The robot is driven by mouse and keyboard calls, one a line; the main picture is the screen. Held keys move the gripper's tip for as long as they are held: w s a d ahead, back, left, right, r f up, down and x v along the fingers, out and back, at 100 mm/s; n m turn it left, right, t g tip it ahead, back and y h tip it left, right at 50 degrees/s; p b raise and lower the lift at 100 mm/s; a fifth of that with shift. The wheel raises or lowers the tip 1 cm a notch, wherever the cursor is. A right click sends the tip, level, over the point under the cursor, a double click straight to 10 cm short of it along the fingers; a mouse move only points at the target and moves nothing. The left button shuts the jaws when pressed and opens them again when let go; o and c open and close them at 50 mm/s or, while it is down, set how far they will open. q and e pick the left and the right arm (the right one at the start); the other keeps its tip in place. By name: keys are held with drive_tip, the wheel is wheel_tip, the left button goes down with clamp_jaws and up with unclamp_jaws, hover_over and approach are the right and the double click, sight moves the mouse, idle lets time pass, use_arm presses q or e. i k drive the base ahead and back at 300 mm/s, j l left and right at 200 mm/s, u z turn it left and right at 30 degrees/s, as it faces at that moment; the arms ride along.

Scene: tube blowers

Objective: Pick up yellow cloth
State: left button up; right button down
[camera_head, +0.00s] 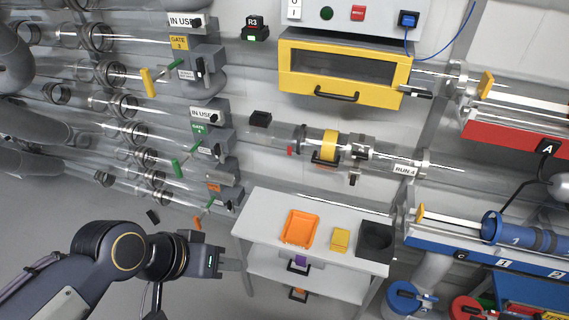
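The yellow cloth (340,240) appears as a small, folded-looking yellow piece on top of the white table (263,216). It lies between an orange tray (299,229) and a dark grey bin (375,241). My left gripper (238,265) is off the table's left side, left of the orange tray and well apart from the cloth. Its fingers point right, and I see nothing held in it. The finger gap is too small to judge. My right gripper is not in view.
A yellow-framed cabinet (342,72) with a black handle is on the wall above. Clear tubes run along the wall. A blue canister (522,235) rests at the right, above a red round cap (466,308). Lower shelves under the table hold small items.

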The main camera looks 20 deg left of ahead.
sight(339, 243)
drive_tip(key=i+j, duration=0.15)
drive_tip(key=j, duration=0.25)
drive_tip(key=i+j, duration=0.2)
drive_tip(key=j, duration=0.15)
drive_tip(key=i+j+z, duration=0.1)
drive_tip(key=j, duration=0.3)
drive_tip(key=i+j, duration=0.2)
drive_tip(key=j, duration=0.15)
drive_tip(key=i+j, duration=0.15)
drive_tip(key=j, duration=0.25)
drive_tip(key=z, duration=0.05)
